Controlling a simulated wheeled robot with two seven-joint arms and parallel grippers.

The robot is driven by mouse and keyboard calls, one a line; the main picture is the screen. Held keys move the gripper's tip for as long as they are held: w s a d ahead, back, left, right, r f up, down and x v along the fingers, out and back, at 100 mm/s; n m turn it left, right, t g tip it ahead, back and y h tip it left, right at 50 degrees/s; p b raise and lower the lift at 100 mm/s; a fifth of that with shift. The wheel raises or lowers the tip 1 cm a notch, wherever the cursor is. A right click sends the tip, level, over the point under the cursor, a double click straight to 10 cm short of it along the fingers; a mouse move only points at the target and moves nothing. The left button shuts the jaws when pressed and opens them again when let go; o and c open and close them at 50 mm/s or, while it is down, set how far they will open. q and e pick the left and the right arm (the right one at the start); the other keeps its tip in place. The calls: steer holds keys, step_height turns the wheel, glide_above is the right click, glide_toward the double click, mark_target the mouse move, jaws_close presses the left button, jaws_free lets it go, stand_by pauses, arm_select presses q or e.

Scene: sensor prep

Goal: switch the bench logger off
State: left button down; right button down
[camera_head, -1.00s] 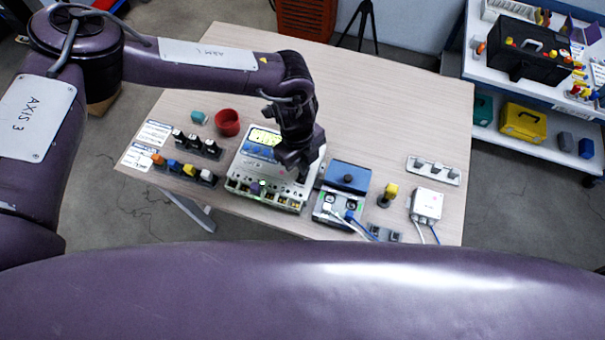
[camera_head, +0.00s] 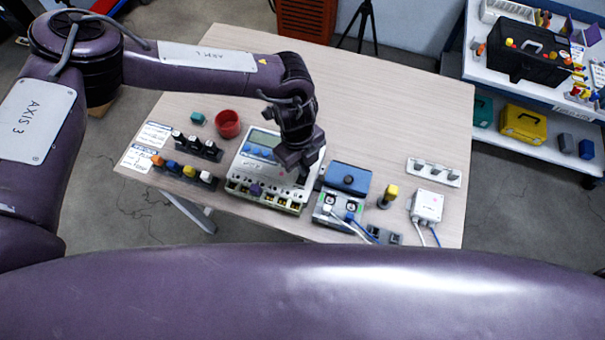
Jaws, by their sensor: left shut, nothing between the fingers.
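The bench logger appears to be the white box (camera_head: 240,172) with a display and a row of blue buttons, on the table left of centre. Its display (camera_head: 263,138) is grey and unlit. My left gripper (camera_head: 303,178) is shut and empty, pointing down over the right side of the box. It hides part of that side, and I cannot tell whether the fingertips touch it. The switch itself is not clear to see. My right gripper is not in view.
A blue-topped device (camera_head: 347,178) with cables stands close right of the box. A red cup (camera_head: 228,123), rows of coloured plugs (camera_head: 184,170) and a yellow-topped piece (camera_head: 389,195) stand around.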

arm_select(q)
step_height(320, 180, up, 6)
steer(key=p, duration=0.4)
steer(key=shift+s, duration=0.1)
stand_by(0.6)
